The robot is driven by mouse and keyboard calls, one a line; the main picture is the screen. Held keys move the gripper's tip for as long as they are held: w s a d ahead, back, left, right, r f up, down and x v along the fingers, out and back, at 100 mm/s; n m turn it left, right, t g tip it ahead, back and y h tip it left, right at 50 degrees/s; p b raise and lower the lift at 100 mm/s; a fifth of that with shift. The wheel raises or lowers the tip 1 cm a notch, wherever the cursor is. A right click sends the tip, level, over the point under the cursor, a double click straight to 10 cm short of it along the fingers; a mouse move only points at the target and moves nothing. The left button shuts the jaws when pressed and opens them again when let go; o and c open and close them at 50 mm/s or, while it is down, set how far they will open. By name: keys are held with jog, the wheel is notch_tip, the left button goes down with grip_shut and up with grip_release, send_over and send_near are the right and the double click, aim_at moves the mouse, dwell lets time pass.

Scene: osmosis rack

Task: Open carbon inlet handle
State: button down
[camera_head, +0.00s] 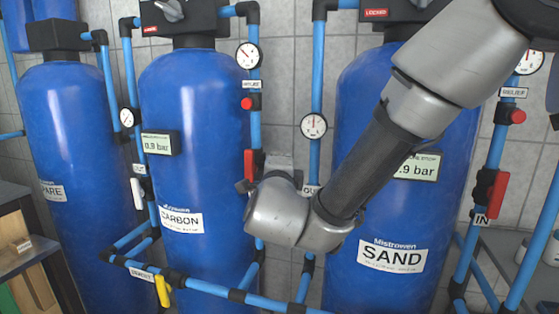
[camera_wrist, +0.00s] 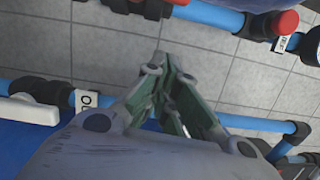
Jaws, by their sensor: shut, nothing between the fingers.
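The carbon inlet handle (camera_head: 250,165) is a red lever upright along the blue pipe, right of the blue CARBON tank (camera_head: 190,90). In the head view, my wrist covers the pipe just below and right of it. My gripper (camera_wrist: 162,65) shows in the wrist view with its green-grey fingers together and empty. In the head view its fingertips are mostly hidden behind my wrist. A sliver of red at the top edge of the wrist view may be the handle, but I cannot tell. I see no contact between fingers and handle.
A white handle (camera_wrist: 28,110) with an OU label lies at left in the wrist view. A red knob (camera_head: 248,103) sits higher on the carbon pipe. The SAND tank (camera_head: 385,275) stands at right behind my arm. Blue pipes and a yellow handle (camera_head: 163,291) run low in front.

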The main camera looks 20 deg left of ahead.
jog(key=v, duration=0.9)
jog(key=shift+s, duration=0.25)
jog(key=shift+a, duration=0.2)
dwell(0.7)
